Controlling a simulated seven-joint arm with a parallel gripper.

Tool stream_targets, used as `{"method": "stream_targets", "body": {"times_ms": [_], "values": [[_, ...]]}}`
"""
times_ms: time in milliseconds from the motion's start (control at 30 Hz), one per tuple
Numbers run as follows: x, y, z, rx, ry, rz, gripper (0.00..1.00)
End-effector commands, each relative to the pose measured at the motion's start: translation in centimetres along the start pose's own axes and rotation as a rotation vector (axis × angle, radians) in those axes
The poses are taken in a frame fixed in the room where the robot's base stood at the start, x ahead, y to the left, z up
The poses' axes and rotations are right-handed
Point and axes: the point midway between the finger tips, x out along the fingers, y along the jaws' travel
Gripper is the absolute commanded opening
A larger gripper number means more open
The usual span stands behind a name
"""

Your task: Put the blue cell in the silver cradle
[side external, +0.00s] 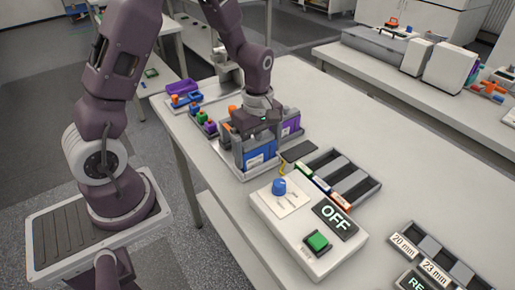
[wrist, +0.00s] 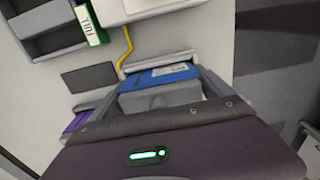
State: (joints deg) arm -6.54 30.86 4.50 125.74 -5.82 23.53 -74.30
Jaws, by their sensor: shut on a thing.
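The blue cell (side external: 262,155) is a blue block with a pale label, upright at the near end of a light tray (side external: 235,172). My gripper (side external: 257,138) is above it, pointing down and shut on it. In the wrist view, the blue cell (wrist: 165,76) shows just beyond my gripper, with light grey walls beside it. Whether its base rests on the tray is hidden. A dark holder with grey slots (side external: 350,183) stands to the right, with coloured labels on its edge. I cannot tell which grey piece is the silver cradle.
A purple cell (side external: 291,126) stands behind the blue one. A control box (side external: 305,235) with a blue knob, green button and OFF display is in front. A yellow cable (wrist: 126,47) runs near a dark pad (wrist: 90,78).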

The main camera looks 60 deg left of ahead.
Motion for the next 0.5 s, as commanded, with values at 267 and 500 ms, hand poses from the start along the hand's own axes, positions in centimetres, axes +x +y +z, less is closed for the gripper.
{"method": "stream_targets", "body": {"times_ms": [267, 500], "values": [[0.2, 0.0, 0.0, 0.0, 0.0, 0.001, 1.0], [-1.2, 0.1, 0.0, 0.001, 0.001, 0.004, 1.0]]}}
